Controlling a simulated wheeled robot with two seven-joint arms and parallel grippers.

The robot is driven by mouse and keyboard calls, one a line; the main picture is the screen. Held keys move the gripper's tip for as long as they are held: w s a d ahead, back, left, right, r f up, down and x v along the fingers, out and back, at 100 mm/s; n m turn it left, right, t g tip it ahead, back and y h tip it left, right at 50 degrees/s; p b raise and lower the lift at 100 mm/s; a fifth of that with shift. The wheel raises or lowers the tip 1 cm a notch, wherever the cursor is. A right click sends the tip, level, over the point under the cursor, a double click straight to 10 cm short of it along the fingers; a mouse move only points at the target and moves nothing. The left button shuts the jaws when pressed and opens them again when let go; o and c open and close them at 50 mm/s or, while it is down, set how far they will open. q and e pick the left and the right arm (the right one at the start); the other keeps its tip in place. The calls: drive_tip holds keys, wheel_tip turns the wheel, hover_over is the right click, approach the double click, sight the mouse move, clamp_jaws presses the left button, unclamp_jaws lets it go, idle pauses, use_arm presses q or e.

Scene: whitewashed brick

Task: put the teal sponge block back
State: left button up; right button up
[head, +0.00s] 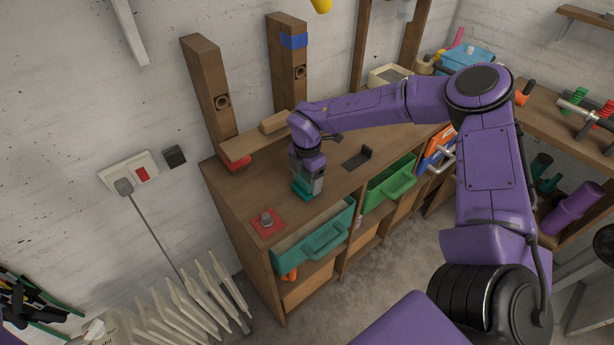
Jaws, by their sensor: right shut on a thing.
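The teal sponge block (303,191) is at the top of the wooden workbench (335,185), toward its front left. My right gripper (304,183) points down and is shut on the block, covering its upper part. I cannot tell whether the block touches the bench top or hangs just above it. My left gripper is not in view.
A teal drawer (318,239) and a green drawer (391,186) stick out at the front. A wooden shelf board (252,142) and posts stand behind. A white radiator (185,305) is below left.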

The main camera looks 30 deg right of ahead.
drive_tip(key=shift+f, duration=0.1)
drive_tip(key=o, duration=1)
drive_tip(key=shift+r, duration=0.35)
drive_tip(key=shift+r+b, duration=1.3)
drive_tip(key=shift+r, duration=4.55)
